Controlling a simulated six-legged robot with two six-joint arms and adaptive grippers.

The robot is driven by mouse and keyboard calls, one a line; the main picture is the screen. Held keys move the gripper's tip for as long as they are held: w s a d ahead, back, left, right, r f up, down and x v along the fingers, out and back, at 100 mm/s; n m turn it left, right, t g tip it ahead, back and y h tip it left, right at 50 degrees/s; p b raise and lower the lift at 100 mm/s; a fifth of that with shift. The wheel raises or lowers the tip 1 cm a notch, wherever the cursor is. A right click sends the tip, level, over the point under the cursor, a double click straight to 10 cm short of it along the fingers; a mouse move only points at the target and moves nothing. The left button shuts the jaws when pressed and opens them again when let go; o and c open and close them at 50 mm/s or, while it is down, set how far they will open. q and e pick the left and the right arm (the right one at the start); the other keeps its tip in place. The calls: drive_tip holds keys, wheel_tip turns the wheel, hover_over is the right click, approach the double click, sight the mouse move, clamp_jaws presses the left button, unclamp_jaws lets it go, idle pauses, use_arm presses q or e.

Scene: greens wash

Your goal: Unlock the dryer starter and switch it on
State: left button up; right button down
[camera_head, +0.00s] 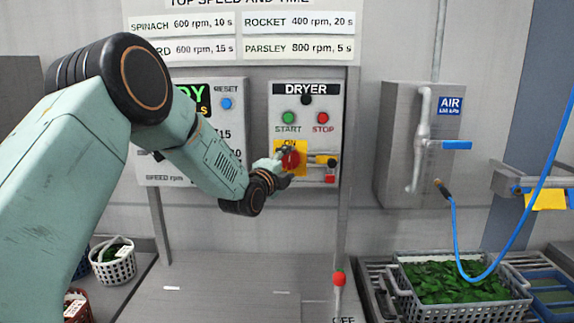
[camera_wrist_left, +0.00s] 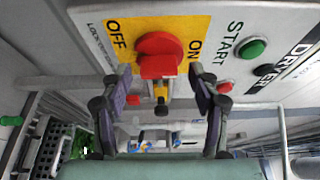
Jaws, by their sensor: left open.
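The dryer starter is a grey box (camera_head: 306,100) labelled DRYER, with a green START button (camera_head: 288,117) and a red STOP button (camera_head: 322,118). Below them is a red rotary switch (camera_head: 291,158) on a yellow plate; in the left wrist view the red switch (camera_wrist_left: 158,54) sits between the ON and OFF labels. My left gripper (camera_head: 277,168) is at the switch. In the wrist view its open fingers (camera_wrist_left: 160,76) stand on either side of the red switch, with gaps. A small yellow-and-black part (camera_wrist_left: 160,94) shows just beyond the switch; whether it is a lock is unclear. My right gripper is not in view.
A control panel with a blue RESET button (camera_head: 226,103) is left of the starter, partly behind my left arm. A lever with a red knob (camera_head: 338,279) stands below. An AIR box (camera_head: 408,145) and a basket of greens (camera_head: 403,313) are at right.

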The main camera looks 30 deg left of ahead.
use_arm(q)
drive_tip(key=s, duration=1.2)
drive_tip(key=shift+d, duration=0.35)
drive_tip(key=s+d+f+n+g+h, duration=0.1)
drive_tip(key=s+d+f+n+g, duration=0.3)
drive_tip(key=f, duration=0.5)
drive_tip(key=s+d+f+n+g, duration=0.2)
drive_tip(key=s+f, duration=0.4)
drive_tip(key=f, duration=0.4)
drive_tip(key=s+d+f+n+g+h, duration=0.1)
drive_tip(key=s+d+f+n+g, duration=0.15)
drive_tip(key=s+f, duration=0.45)
drive_tip(key=s+d+f+n+g, duration=0.1)
drive_tip(key=s+f+n+g, duration=0.3)
drive_tip(key=s, duration=0.5)
drive_tip(key=s+d+f+n+g+y, duration=0.1)
drive_tip(key=s+d+f+n+g, duration=0.1)
drive_tip(key=s+f, duration=0.5)
drive_tip(key=s+d+f+n+g, duration=0.1)
drive_tip(key=s+f+n+g, duration=0.25)
drive_tip(key=s, duration=0.65)
wheel_tip(320, 180, down, 16)
drive_tip(key=b, duration=1.6)
drive_tip(key=shift+w, duration=0.25)
drive_tip(key=shift+a, duration=0.15)
